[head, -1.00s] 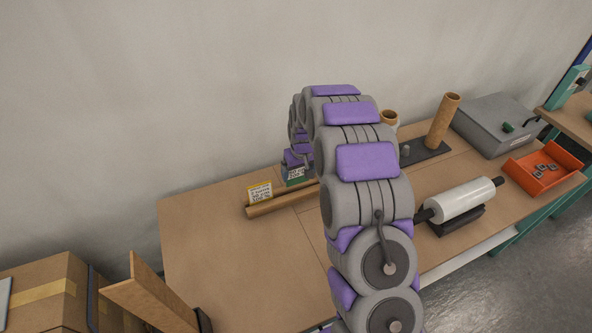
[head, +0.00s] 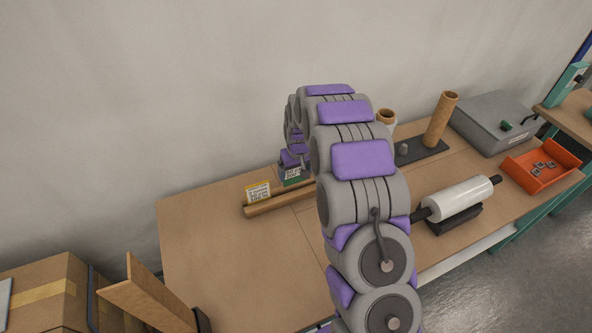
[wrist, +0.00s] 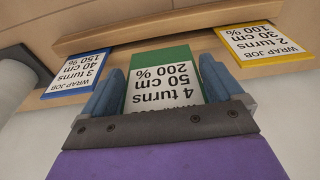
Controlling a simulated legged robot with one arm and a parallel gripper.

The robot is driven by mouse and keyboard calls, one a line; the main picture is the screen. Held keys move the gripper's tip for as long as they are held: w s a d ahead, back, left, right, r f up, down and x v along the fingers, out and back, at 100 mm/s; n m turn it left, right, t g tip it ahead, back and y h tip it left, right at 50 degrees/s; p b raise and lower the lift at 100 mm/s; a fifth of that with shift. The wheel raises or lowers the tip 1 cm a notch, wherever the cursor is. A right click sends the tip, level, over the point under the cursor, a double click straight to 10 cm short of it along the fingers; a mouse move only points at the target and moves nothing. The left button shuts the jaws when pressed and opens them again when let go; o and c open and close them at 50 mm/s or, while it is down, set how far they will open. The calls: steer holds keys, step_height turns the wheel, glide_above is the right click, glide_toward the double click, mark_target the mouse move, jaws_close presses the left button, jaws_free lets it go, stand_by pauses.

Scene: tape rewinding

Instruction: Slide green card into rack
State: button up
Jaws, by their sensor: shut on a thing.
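The green card (wrist: 164,90), printed "4 turns, 50 cm, 200 %", is held between the blue-grey fingers of my gripper (wrist: 163,74) in the wrist view. Its green edge lies against the wooden rack (wrist: 200,46), between two other cards. I cannot tell how deep it sits in the slot. In the head view the green card (head: 291,177) shows just above the rack (head: 262,207), below my purple and grey gripper (head: 292,164), with the arm hiding the rack's right part. A yellow card (wrist: 262,45) stands right of it in the wrist view; a blue card (wrist: 75,70) is left.
The yellow card (head: 258,191) also shows in the head view. A brown tube (head: 441,120), a white film roll (head: 457,198), a grey box (head: 494,124) and an orange tray (head: 540,166) stand to the right. The front left of the table (head: 235,255) is clear.

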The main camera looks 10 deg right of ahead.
steer(key=shift+f, duration=0.1)
steer(key=shift+a+f, duration=0.35)
steer(key=shift+f, duration=0.2)
steer(key=shift+d+f, duration=0.25)
steer(key=shift+f, duration=0.35)
steer(key=shift+a+f, duration=0.15)
steer(key=shift+f, duration=0.9)
steer(key=shift+d+p, duration=0.2)
steer(key=shift+p, duration=0.1)
steer(key=shift+f, duration=0.6)
steer(key=o, duration=0.7)
steer(key=shift+c, duration=0.2)
